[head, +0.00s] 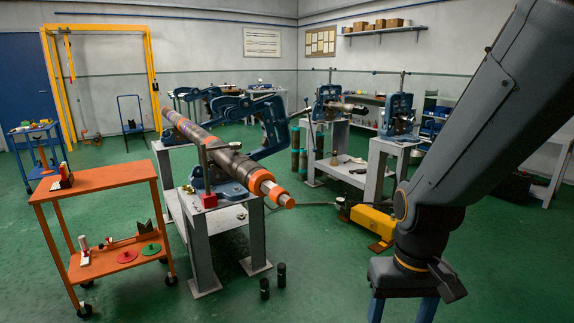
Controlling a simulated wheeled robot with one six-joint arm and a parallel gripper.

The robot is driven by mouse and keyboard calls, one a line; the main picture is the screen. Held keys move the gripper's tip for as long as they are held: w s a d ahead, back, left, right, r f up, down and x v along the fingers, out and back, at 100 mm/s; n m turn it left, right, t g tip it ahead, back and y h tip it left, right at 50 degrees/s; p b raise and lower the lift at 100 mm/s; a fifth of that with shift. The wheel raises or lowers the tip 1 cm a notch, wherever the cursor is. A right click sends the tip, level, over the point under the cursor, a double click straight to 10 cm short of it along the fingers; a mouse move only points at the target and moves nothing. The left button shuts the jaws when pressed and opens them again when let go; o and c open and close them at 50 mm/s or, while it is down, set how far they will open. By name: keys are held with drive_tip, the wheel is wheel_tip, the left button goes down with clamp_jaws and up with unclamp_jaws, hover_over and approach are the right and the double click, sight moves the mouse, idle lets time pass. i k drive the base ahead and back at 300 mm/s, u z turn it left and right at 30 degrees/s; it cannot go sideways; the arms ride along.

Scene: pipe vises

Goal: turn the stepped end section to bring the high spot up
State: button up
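A long dark, rusty-brown pipe (216,153) slopes from the back left to the front right across a blue pipe vise (232,190). Its stepped end section (270,188) sticks out past the vise at the near right, with orange bands and a narrower tip. A high spot cannot be made out on it. My gripper (402,311) is at the bottom right, pointing down, well to the right of and apart from the pipe end. Its two blue fingers stand apart with nothing seen between them; the fingertips are cut off by the lower picture edge.
The vise stands on a grey steel bench (209,251). An orange cart (104,183) is on the left. A yellow device (373,222) lies on the floor behind my gripper. Two small black cylinders (281,275) stand on the floor. Green floor between these and my gripper is clear.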

sight(254, 177)
drive_tip(key=z, duration=0.05)
drive_tip(key=k, duration=0.5)
drive_tip(key=u, duration=0.7)
drive_tip(key=i, duration=0.5)
drive_tip(key=u, duration=0.75)
drive_tip(key=i, duration=1.05)
drive_tip(key=z, duration=0.5)
drive_tip(key=i, duration=1.05)
drive_tip(key=z, duration=0.7)
